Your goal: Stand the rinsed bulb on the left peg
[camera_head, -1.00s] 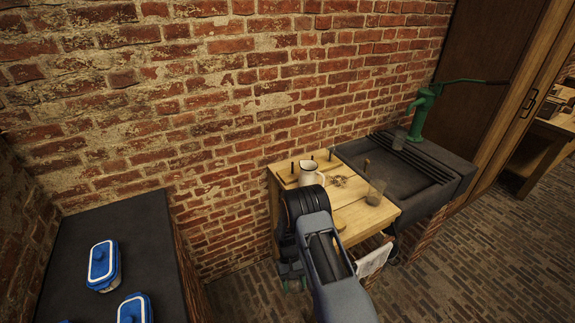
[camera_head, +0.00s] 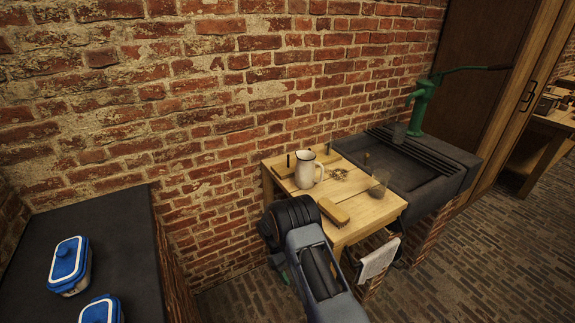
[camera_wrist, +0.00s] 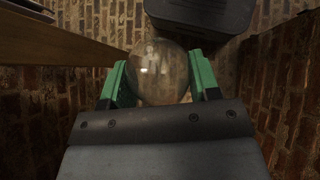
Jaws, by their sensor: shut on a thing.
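In the wrist view a clear, rounded glass bulb (camera_wrist: 158,75) sits between the green fingers of my gripper (camera_wrist: 158,65), which is shut on it. The bulb's lower part is hidden behind the wrist housing. In the head view my arm hides the bulb, and only a bit of green finger shows, low beside the wooden table (camera_head: 360,213). Short dark pegs stand at the table's back; the left peg (camera_head: 289,160) is behind and left of a white jug (camera_head: 305,172). No bulb is seen on that peg.
The jug stands close to the pegs. A wire piece (camera_head: 338,174), a glass beaker (camera_head: 378,187) and a tan block (camera_head: 333,211) are on the table. A dark sink (camera_head: 430,170) with a green pump (camera_head: 422,105) is at right. Blue-lidded boxes (camera_head: 69,262) sit on a dark counter at left.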

